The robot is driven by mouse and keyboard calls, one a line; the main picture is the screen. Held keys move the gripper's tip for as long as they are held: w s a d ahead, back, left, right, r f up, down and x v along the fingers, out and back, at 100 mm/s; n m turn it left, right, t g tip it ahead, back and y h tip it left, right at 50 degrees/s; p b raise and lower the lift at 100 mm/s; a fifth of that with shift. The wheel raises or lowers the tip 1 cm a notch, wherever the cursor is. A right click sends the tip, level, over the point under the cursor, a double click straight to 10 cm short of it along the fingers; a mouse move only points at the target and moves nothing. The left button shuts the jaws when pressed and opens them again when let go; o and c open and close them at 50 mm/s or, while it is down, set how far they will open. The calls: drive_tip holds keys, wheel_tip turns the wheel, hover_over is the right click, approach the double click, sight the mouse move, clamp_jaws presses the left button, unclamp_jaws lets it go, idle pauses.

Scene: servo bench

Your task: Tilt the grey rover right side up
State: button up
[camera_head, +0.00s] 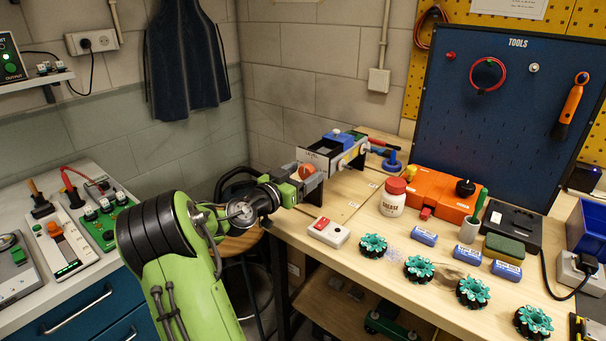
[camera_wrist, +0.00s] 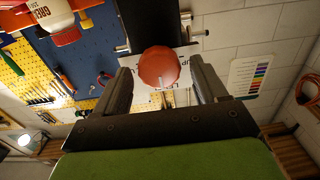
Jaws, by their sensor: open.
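A grey-white boxy body with a dark recess (camera_head: 320,153), which I take for the grey rover, sits at the bench's far left end. Blue and yellow parts adjoin it behind; I cannot tell which belong to it. A round orange-red knob (camera_head: 306,171) is at its near side. My gripper (camera_head: 305,176) is open at the knob. In the wrist view, the knob (camera_wrist: 159,67) lies between the spread fingers with gaps on both sides. Behind it are a white panel with lettering (camera_wrist: 186,60) and a dark body (camera_wrist: 150,22). The rover's far side is hidden.
A white jar (camera_head: 392,203) and an orange case (camera_head: 440,192) stand right of the rover. A red-and-white button box (camera_head: 328,232) and several teal wheels (camera_head: 419,268) line the front. A blue tool board (camera_head: 500,110) stands behind. Bare wood shows right of my gripper.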

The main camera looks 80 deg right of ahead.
drive_tip(key=shift+s+d, duration=0.2)
drive_tip(key=shift+d, duration=0.15)
drive_tip(key=shift+c, duration=0.2)
clamp_jaws()
